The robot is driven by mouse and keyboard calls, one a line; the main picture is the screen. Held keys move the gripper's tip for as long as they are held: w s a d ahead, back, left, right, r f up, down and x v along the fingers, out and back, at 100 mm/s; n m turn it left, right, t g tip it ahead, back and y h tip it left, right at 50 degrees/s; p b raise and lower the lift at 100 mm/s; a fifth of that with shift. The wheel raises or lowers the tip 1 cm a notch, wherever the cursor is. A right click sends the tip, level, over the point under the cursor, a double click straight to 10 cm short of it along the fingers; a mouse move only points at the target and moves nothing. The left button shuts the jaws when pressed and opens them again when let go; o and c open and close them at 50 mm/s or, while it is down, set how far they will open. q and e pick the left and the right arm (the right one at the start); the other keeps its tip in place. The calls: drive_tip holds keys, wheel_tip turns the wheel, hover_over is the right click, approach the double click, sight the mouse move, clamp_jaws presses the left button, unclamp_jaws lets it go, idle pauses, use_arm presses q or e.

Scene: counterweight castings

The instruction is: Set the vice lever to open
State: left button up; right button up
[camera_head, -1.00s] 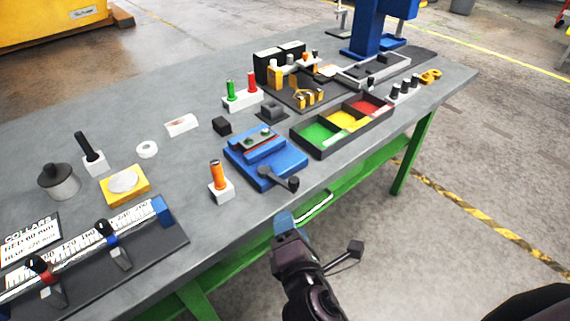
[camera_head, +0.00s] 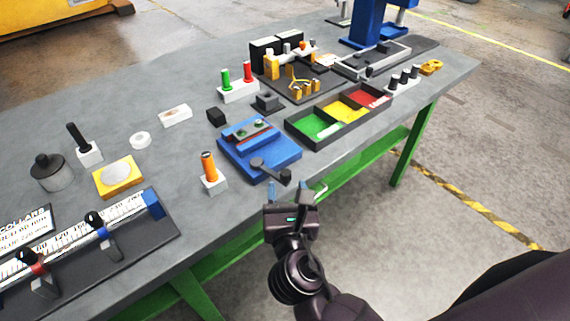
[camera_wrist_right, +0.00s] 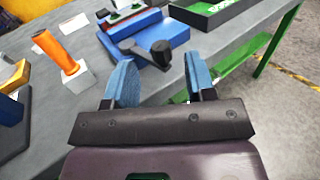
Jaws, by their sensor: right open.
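The blue vice (camera_head: 258,146) sits near the front edge of the grey bench. Its dark lever (camera_head: 270,171) lies along the vice's front side, with a round black knob (camera_head: 286,176) at its right end, close to the bench edge. The vice (camera_wrist_right: 150,38) and the knob (camera_wrist_right: 160,52) also show in the right wrist view. My right gripper (camera_head: 287,193) is open and empty just in front of the bench edge, near the knob. In the wrist view its blue fingers (camera_wrist_right: 162,82) stand apart, with the knob beyond the gap. My left gripper is not in view.
An orange-handled tool in a white block (camera_head: 211,172) stands left of the vice. A tray with green, yellow and red compartments (camera_head: 312,143) lies to its right. A scale with collars (camera_head: 120,240) is at the front left. The floor before the bench is free.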

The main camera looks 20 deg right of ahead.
sight(286, 177)
drive_tip(key=shift+x, duration=3.6)
drive_tip(key=shift+s, duration=0.1)
clamp_jaws()
